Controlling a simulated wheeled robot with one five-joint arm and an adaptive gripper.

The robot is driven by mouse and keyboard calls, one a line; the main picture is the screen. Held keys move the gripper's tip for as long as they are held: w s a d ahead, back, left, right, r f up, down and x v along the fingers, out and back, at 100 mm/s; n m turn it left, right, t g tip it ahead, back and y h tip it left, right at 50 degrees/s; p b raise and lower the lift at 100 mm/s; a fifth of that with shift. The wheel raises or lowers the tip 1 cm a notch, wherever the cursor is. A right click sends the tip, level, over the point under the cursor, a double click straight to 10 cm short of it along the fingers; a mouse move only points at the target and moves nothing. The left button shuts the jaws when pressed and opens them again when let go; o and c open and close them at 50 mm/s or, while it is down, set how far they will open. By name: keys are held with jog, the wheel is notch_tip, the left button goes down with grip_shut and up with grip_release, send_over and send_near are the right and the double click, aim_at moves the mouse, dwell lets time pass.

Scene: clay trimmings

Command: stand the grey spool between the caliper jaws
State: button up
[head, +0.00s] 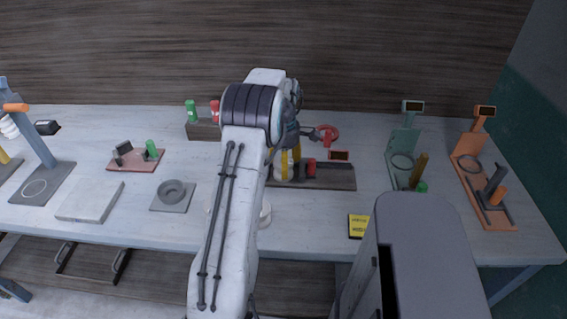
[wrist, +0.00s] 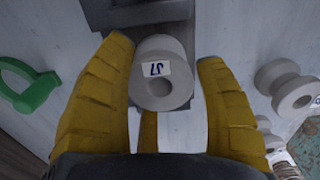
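The grey spool (wrist: 165,75) stands out in the wrist view, its round end with a dark bore and a small white label turned to the camera. The yellow fingers of my gripper (wrist: 165,50) lie close on both sides of it; whether they press on it is unclear. In the head view my gripper (head: 286,166) is low at the dark board (head: 335,178), with the pale spool (head: 281,174) partly hidden between its fingers. A red block (head: 311,168) and a small display (head: 339,155) are on the board's right part. I cannot clearly make out the caliper jaws.
Another pale spool (wrist: 290,90) is right of the fingers in the wrist view, and a green curved piece (wrist: 30,88) is left. A green stand (head: 402,150) and an orange stand (head: 470,150) are to the right. A yellow-black device (head: 358,226) lies near the front edge.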

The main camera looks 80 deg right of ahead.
jog(key=shift+o, duration=1.3)
jog(key=shift+r, duration=0.1)
notch_tip(320, 180, up, 12)
jog(key=p, duration=0.1)
jog(key=shift+w+r, duration=0.1)
jog(key=shift+r, duration=0.05)
